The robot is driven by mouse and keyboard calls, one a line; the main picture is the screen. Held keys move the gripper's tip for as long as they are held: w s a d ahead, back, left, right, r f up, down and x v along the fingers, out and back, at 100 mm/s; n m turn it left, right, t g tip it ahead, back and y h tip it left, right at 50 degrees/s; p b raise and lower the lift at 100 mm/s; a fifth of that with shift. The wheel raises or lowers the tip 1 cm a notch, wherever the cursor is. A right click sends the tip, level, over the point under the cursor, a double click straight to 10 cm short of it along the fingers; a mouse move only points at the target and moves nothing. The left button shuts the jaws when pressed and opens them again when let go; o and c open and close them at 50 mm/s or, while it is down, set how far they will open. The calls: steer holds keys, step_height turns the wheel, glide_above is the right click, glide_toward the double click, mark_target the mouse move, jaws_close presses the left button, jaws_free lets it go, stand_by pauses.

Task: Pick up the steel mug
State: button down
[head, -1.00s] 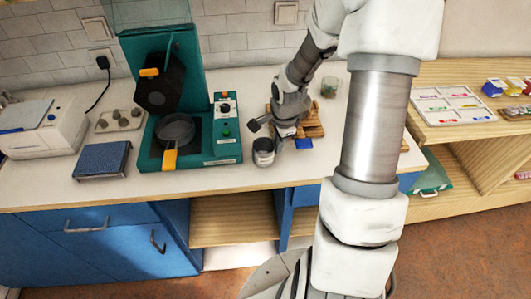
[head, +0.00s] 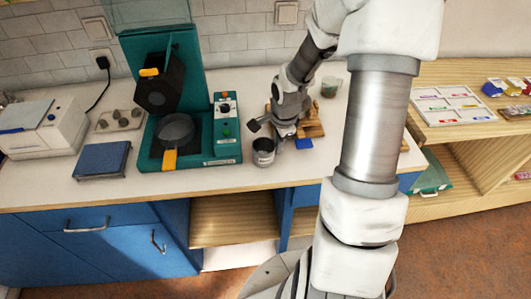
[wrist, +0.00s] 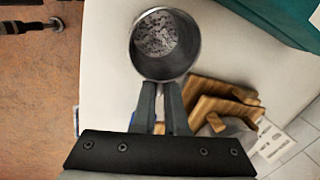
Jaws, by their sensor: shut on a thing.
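The steel mug (head: 263,153) stands upright near the front of the white counter, right of the teal machine. In the wrist view, the mug (wrist: 190,58) shows from above, with speckled grey material inside. My gripper (wrist: 161,92) is shut at the near side of the mug, its two fingers close together against the wall, where the handle would be. The handle itself is hidden between the fingers. In the head view my gripper (head: 279,140) is beside the mug on its right. I cannot tell whether the mug's base is clear of the counter.
A wooden rack (head: 312,127) is close behind and right of my gripper. A glass cup (head: 330,87) stands further back. The teal machine (head: 222,153) with a dark pan (head: 175,130) is to the left. A blue-topped scale (head: 102,158) lies further left. Counter in front of the mug is narrow but clear.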

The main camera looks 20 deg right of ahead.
stand_by(0.4)
steer(key=shift+r, duration=0.45)
steer(key=r, duration=0.4)
steer(key=shift+s+d+p, duration=0.15)
steer(key=shift+d+p, duration=0.2)
steer(key=shift+d, duration=0.05)
steer(key=s+d+r+p, duration=0.1)
steer(key=s+d+r, duration=0.5)
steer(key=d, duration=0.3)
steer(key=shift+s, duration=0.1)
